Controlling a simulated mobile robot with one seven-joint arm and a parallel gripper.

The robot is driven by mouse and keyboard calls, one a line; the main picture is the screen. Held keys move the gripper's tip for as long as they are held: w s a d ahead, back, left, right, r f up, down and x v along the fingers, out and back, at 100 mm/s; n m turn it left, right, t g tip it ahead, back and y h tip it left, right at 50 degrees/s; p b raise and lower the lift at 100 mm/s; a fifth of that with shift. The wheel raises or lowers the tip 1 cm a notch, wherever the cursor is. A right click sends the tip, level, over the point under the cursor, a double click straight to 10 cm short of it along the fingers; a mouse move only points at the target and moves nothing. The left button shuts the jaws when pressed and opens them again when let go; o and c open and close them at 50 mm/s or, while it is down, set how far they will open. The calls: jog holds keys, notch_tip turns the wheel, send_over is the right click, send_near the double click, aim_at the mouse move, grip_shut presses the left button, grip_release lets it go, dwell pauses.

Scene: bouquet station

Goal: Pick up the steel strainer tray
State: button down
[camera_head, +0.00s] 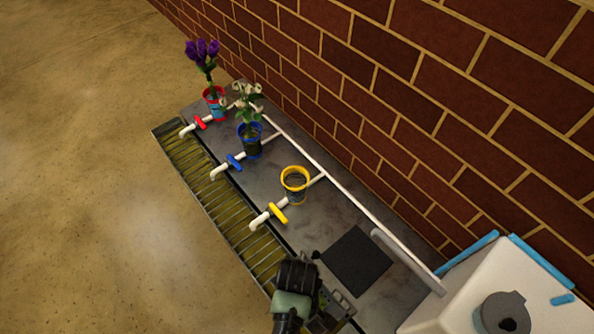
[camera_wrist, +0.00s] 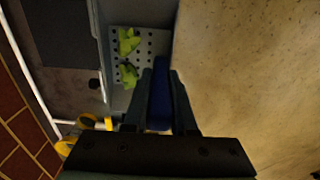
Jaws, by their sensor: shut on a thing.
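The steel strainer tray (camera_head: 340,304) is at the bottom of the head view, at the near end of the counter, partly hidden by my gripper (camera_head: 312,290). In the wrist view the grey perforated tray (camera_wrist: 147,44) has bits of green leaf (camera_wrist: 128,72) lying in it. My gripper (camera_wrist: 160,75) is at the tray's near edge. Its two fingers are closed around a dark blue part there, which looks like the tray's handle. The fingers hide where this part joins the tray. I cannot tell whether the tray is lifted.
A slatted drain (camera_head: 220,190) runs along the counter's front edge. Yellow (camera_head: 296,185), blue (camera_head: 250,139) and red (camera_head: 214,104) pots stand behind matching taps; the last two hold flowers. A dark square mat (camera_head: 357,261) lies beside the tray. A white sink-like unit (camera_head: 490,290) stands right.

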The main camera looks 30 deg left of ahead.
jog(key=shift+r+p, duration=3.35)
jog(key=shift+p, duration=0.4)
